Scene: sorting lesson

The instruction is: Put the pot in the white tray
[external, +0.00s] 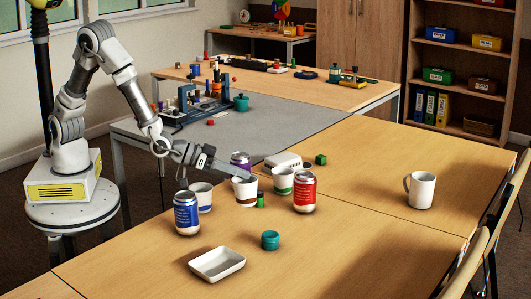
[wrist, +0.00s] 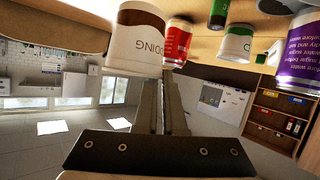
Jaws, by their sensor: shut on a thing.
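A white pot with a brown band (external: 245,192) is at the tip of my gripper (external: 238,174), among other pots and cans on the wooden table. In the wrist view its lettered side (wrist: 138,45) is just beyond my fingers (wrist: 163,82). My gripper is shut on this pot, by its upper part; the exact contact is hard to see. I cannot tell whether its base touches the table. The white tray (external: 217,264) lies empty at the front of the table.
A blue can (external: 186,215), blue-banded pot (external: 203,198), green block (external: 260,201), red can (external: 305,192), green-banded pot (external: 283,182) and purple can (external: 240,160) crowd around. A teal jar (external: 270,241) stands right of the tray. A white mug (external: 420,190) stands apart, right.

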